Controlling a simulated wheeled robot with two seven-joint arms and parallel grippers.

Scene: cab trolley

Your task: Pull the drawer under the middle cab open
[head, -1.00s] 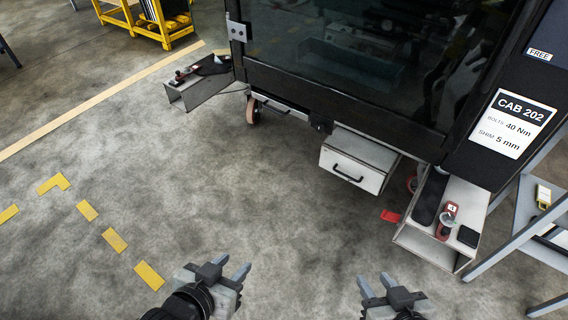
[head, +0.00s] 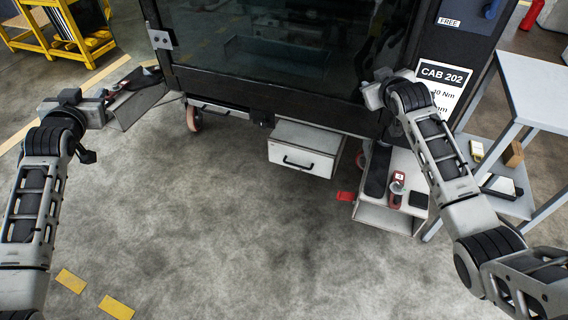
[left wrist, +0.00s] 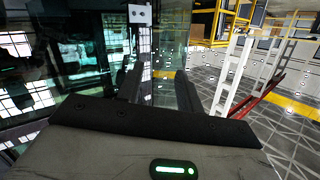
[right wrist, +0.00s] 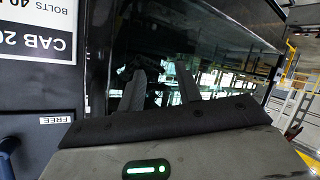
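The drawer (head: 318,156) is a pale grey box under the dark glass-fronted cab (head: 290,60). A black bar handle (head: 298,164) crosses its front, and I see no gap around that front. My left gripper (head: 114,95) is raised left of the drawer, near the cab's left corner. Its two fingers stand apart and empty in the left wrist view (left wrist: 160,85). My right gripper (head: 368,94) is raised in front of the cab, right of the drawer and above it. Its fingers are apart and empty in the right wrist view (right wrist: 162,90). Neither gripper touches the handle.
A sign reading CAB 202 (head: 446,75) is on the cab's right post. A grey step with small items (head: 376,215) stands right of the drawer, a red tab (head: 346,196) beside it. A grey trolley (head: 520,85) stands far right. The floor before the drawer is clear.

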